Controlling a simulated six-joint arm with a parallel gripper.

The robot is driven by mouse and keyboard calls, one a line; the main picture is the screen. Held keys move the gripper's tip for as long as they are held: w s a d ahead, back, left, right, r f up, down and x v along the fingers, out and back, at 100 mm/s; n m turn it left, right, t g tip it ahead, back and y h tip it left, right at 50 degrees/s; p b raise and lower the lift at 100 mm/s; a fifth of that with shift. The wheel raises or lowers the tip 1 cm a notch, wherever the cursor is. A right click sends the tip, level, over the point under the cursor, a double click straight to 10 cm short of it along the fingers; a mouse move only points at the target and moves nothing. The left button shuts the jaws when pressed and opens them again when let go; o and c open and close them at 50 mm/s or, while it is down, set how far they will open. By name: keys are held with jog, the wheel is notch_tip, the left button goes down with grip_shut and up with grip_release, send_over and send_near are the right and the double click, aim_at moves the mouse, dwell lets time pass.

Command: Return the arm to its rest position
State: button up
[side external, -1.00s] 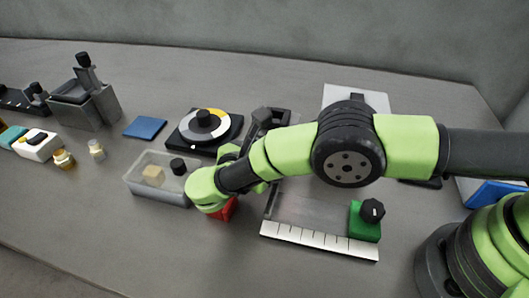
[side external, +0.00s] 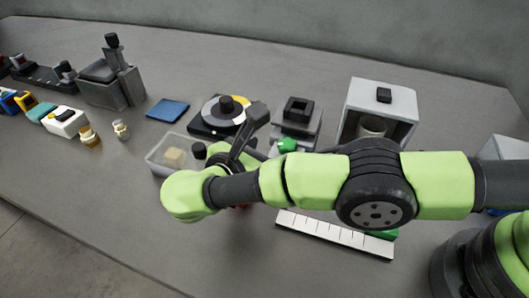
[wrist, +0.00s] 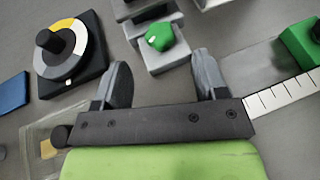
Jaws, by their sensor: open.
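My gripper (side external: 245,135) is at the end of my green and black arm, which reaches across the table from the right in the side view. In the wrist view its two grey fingers (wrist: 163,80) stand wide apart with nothing between them. A grey device with a green knob (wrist: 160,36) lies beyond the fingertips; the knob also shows in the side view (side external: 288,145). My arm hides part of the table below it, and a small bit of red shows under the wrist.
A dial turntable (side external: 222,117), a clear bin (side external: 160,158) with a tan block, and a blue mat (side external: 168,109) lie near the gripper. A white open-fronted box (side external: 400,103) stands behind the arm. A white ruled strip (side external: 335,234) lies in front. The table's near left is clear.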

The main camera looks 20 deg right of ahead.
jog(key=d+r+m+g+y, duration=0.25)
jog(key=d+r+m, duration=0.3)
jog(key=r, duration=0.45)
jog(key=d+r+m+g+y, duration=0.2)
jog(key=d+r+m+y, duration=0.3)
jog(key=r, duration=0.4)
jog(key=s+d+r+m+y, duration=0.3)
jog(key=s+d+r+m, duration=0.3)
jog(key=s+d+m, duration=0.15)
jog(key=s+d+m+t+y, duration=0.2)
jog(key=s+m+t, duration=0.3)
jog(key=s+m, duration=0.5)
jog(key=shift+s+f+y, duration=0.2)
jog(key=shift+s+y, duration=0.45)
jog(key=shift+s, duration=0.15)
jog(key=shift+a, duration=0.1)
